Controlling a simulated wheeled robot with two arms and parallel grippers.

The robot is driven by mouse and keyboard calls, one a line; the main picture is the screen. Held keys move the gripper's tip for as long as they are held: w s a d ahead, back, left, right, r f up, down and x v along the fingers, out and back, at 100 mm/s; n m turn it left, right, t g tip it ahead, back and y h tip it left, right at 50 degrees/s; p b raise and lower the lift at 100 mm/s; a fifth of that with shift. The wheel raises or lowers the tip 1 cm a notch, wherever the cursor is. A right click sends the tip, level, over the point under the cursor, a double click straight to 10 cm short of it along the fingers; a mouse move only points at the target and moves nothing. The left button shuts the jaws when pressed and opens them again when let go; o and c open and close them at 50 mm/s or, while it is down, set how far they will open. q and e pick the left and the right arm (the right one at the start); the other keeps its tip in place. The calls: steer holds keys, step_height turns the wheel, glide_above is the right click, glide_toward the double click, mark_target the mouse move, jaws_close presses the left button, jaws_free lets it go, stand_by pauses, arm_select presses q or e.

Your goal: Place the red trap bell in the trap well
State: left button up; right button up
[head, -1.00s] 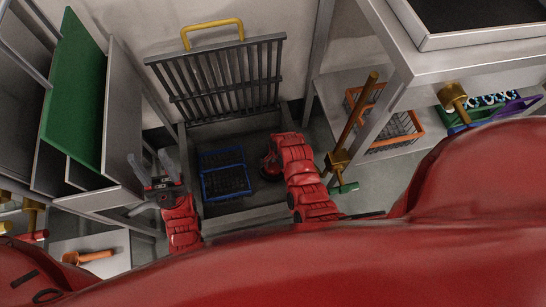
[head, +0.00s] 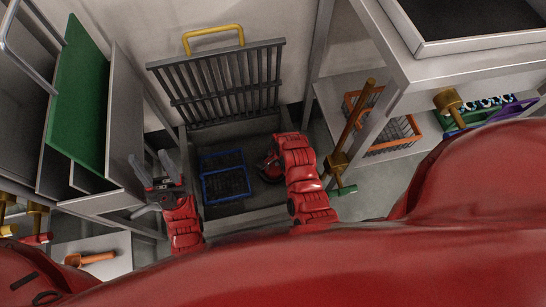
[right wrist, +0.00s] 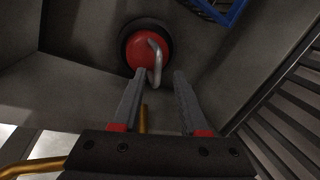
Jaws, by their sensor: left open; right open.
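The red trap bell (right wrist: 146,50) shows in the right wrist view as a red disc with a dark rim and a bent grey handle. It sits on the grey floor of the trap well (head: 240,217), close to one wall. My right gripper (right wrist: 159,76) is open, and the handle's end appears between its fingertips; I cannot tell whether they touch. In the head view the right hand hides most of the bell, and its fingers are hidden. My left gripper (head: 152,163) is open and empty at the well's left side, beside the cabinet.
A blue-framed basket (head: 226,184) sits in the well, left of the bell. A barred grate (head: 222,82) with a yellow handle (head: 213,31) stands raised behind the well. A brass-headed tool (head: 352,130) and a shelf with an orange basket (head: 392,133) are on the right.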

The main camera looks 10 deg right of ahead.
steer(key=a+p+v, duration=0.1)
steer(key=p+v, duration=0.1)
steer(key=v, duration=0.6)
steer(key=shift+d+r, duration=0.25)
steer(key=shift+d, duration=0.25)
